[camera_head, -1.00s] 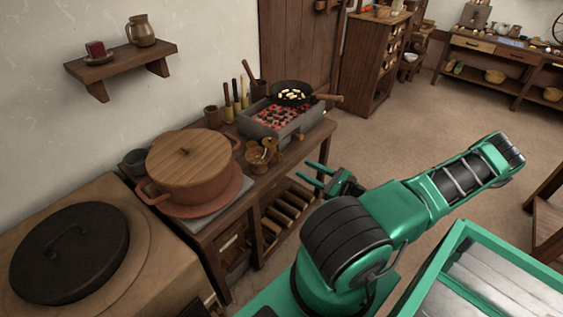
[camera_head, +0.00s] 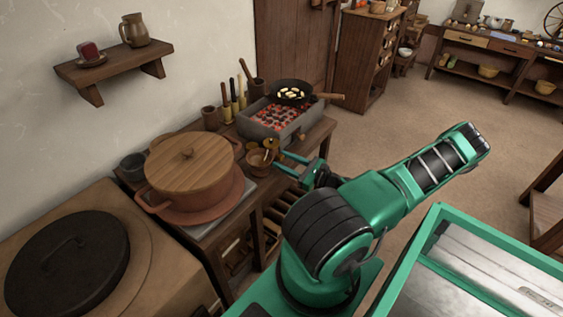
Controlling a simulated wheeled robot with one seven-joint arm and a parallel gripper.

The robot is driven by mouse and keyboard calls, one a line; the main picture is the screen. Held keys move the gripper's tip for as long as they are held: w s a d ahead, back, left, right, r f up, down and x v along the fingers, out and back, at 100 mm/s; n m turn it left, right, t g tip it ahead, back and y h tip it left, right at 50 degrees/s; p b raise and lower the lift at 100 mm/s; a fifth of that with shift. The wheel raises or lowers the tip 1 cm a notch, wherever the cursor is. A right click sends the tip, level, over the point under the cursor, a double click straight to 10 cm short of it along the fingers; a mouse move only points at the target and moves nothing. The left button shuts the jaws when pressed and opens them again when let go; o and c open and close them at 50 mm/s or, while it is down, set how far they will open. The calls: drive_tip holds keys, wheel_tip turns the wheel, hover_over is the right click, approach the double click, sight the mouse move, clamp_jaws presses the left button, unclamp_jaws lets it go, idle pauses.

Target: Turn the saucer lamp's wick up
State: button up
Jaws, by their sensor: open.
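A small brass-brown piece with a bowl-like body and a round knob (camera_head: 258,160) stands at the front edge of the wooden stand, between the large lidded pot and the brazier. It looks to be the saucer lamp, though it is small in view and its wick cannot be made out. My gripper (camera_head: 281,161) is open, its two teal fingers pointing left at the lamp's right side. The fingertips are very close to it; I cannot tell whether they touch. Nothing shows between the fingers.
The terracotta pot (camera_head: 192,180) with a wooden lid stands left of the lamp. Behind it is a brazier (camera_head: 285,125) of glowing coals bearing a black pan (camera_head: 291,92). Upright tools (camera_head: 233,97) stand further left. The floor (camera_head: 400,125) beyond my arm is clear.

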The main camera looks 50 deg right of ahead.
drive_tip(key=shift+s+d, duration=0.15)
drive_tip(key=shift+d, duration=0.3)
clamp_jaws()
drive_tip(key=c, duration=1)
unclamp_jaws()
drive_tip(key=shift+a, duration=0.4)
drive_tip(key=shift+s+d, duration=0.1)
drive_tip(key=shift+d, duration=0.15)
clamp_jaws()
drive_tip(key=shift+s+d+n, duration=0.1)
drive_tip(key=shift+n, duration=0.5)
drive_tip(key=n, duration=0.8)
drive_tip(key=shift+n+h, duration=0.3)
drive_tip(key=shift+h, duration=0.1)
drive_tip(key=n, duration=0.3)
drive_tip(key=shift+n, duration=0.3)
drive_tip(key=n, duration=0.3)
drive_tip(key=shift+f+n, duration=0.1)
drive_tip(key=shift+n, duration=0.2)
drive_tip(key=n, duration=0.6)
drive_tip(key=shift+h, duration=0.3)
